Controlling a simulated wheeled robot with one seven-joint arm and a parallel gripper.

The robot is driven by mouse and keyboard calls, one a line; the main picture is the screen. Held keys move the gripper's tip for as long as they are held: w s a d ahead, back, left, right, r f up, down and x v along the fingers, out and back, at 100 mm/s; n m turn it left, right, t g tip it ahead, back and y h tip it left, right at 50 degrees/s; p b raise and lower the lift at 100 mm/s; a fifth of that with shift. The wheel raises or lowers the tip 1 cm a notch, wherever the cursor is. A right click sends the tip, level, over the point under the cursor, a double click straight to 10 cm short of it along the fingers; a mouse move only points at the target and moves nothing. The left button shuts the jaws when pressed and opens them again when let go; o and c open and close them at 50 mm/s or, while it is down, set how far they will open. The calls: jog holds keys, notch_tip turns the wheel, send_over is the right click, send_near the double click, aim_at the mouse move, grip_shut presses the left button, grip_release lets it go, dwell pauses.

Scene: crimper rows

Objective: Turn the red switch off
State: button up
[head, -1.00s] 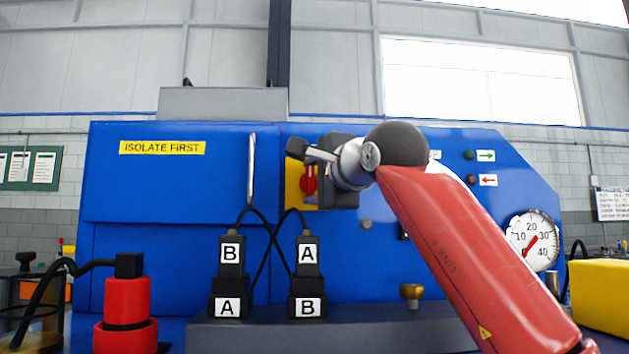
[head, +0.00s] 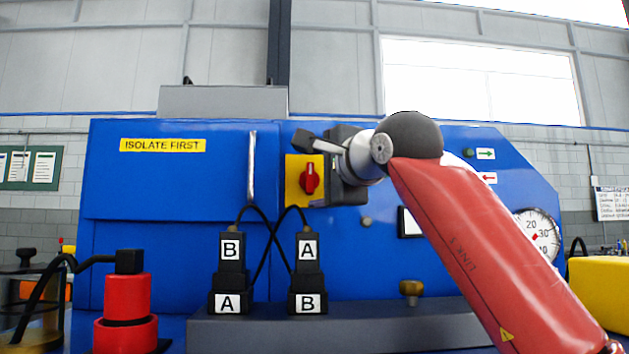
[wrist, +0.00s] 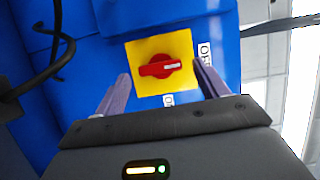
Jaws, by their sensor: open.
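The red switch (head: 310,179) is a rotary knob on a yellow plate (head: 293,196) on the blue machine's front. Its handle stands upright in the head view. In the wrist view the red switch (wrist: 158,68) lies across the picture, its white mark toward the right-hand label (wrist: 205,52). A second label (wrist: 168,100) sits below the plate there. Both labels are partly hidden, and I cannot read them fully. My gripper (wrist: 161,74) is open and empty, one finger either side of the switch in that view. In the head view my gripper (head: 345,165) is just right of the switch, apparently clear of it.
Two black plugs (head: 230,252) (head: 308,252) with crossing cables stand on a grey ledge below the switch. A brass knob (head: 411,288) and a dial gauge (head: 538,236) are to the right. A red cylinder (head: 127,297) stands at front left, a yellow block (head: 602,290) at far right.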

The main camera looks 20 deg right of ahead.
jog(key=s, duration=0.2)
jog(key=s+d, duration=0.1)
jog(key=s, duration=0.2)
jog(key=shift+s+b, duration=0.35)
jog(key=shift+b, duration=0.05)
